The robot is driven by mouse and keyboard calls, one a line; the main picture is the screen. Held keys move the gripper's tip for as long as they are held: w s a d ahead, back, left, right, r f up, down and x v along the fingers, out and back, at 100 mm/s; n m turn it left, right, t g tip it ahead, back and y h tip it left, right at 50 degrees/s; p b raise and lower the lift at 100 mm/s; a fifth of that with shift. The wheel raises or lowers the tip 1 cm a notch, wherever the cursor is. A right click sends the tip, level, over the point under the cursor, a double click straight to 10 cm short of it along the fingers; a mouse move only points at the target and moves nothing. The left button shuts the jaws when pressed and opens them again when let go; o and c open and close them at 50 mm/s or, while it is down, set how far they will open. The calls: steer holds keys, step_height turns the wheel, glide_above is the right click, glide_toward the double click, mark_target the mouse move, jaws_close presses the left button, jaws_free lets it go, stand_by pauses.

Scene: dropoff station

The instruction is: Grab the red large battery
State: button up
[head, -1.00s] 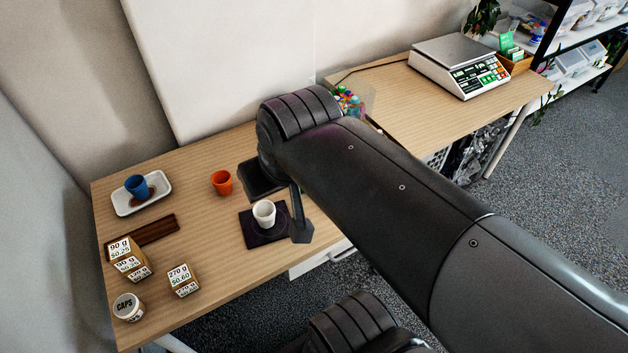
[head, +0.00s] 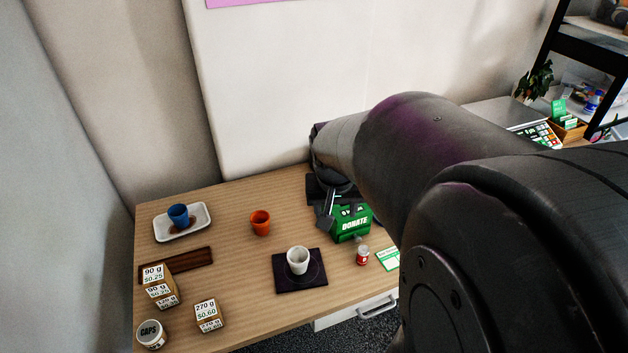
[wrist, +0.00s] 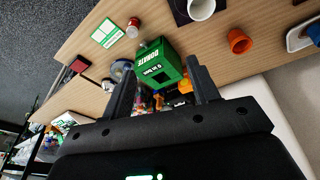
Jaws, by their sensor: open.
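I cannot pick out the red large battery for certain. A clear-sided bin of small colourful items (wrist: 147,101) shows partly between my fingers in the wrist view, too small to tell one by one. In the head view my gripper (head: 328,208) is beside the box's left side, partly hidden by my arm.
A white cup (head: 298,261) on a dark mat, an orange cup (head: 260,222) and a blue cup (head: 179,214) on a white tray stand on the table. Price-labelled blocks (head: 160,285) are front left. A scale (head: 505,114) is at the back right.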

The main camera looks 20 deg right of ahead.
steer(key=w+d+f+m+g, duration=0.1)
steer(key=w+d+f+m, duration=0.15)
steer(key=d+f, duration=0.4)
steer(key=m+g+y, duration=0.1)
steer(key=m+y, duration=0.1)
glide_above(364, 249)
steer(key=shift+n, duration=0.25)
steer(key=f, duration=0.6)
steer(key=w+f, duration=0.1)
steer(key=f, duration=0.1)
steer(key=shift+a+f, duration=0.3)
steer(key=shift+f, duration=0.1)
steer(key=shift+d+f, duration=0.1)
steer(key=shift+f, duration=0.25)
step_height(364, 249, down, 6)
steer(key=shift+s+r, duration=0.1)
steer(key=shift+r, duration=0.15)
steer(key=f, duration=0.2)
steer(key=s+f, duration=0.1)
steer(key=f, duration=0.1)
steer(key=shift+d, duration=0.2)
steer(key=shift+w+f, duration=0.1)
steer(key=shift+f, duration=0.5)
steer(key=shift+c, duration=0.2)
steer(key=c, duration=1.1)
